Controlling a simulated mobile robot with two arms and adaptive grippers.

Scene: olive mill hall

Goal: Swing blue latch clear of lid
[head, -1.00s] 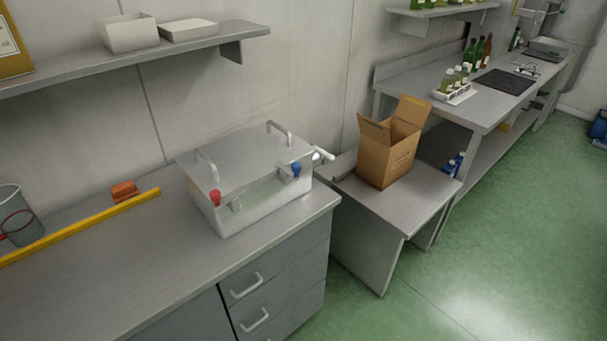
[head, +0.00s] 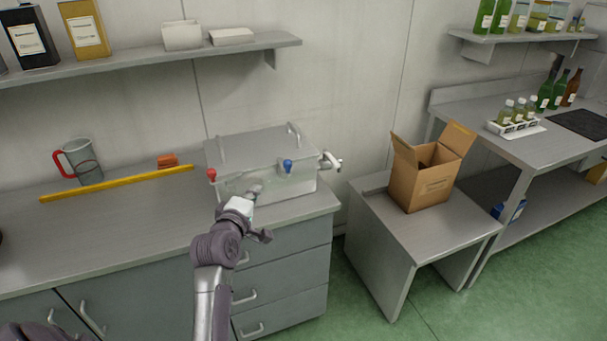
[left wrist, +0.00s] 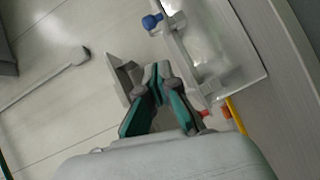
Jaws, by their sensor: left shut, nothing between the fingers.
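A red latch (head: 211,174) is at the front left corner. My left gripper (head: 256,189) is in front of the box, between the latches and lower than the blue knob. In the left wrist view its fingers (left wrist: 157,72) are together and empty, apart from the blue latch (left wrist: 152,21). My right gripper is out of view.
A white tap-like fitting (head: 331,162) sticks out at the box's right. A yellow bar (head: 118,183), an orange block (head: 167,160) and a jug (head: 80,160) lie left along the counter. An open carton (head: 420,185) stands on the lower table at right.

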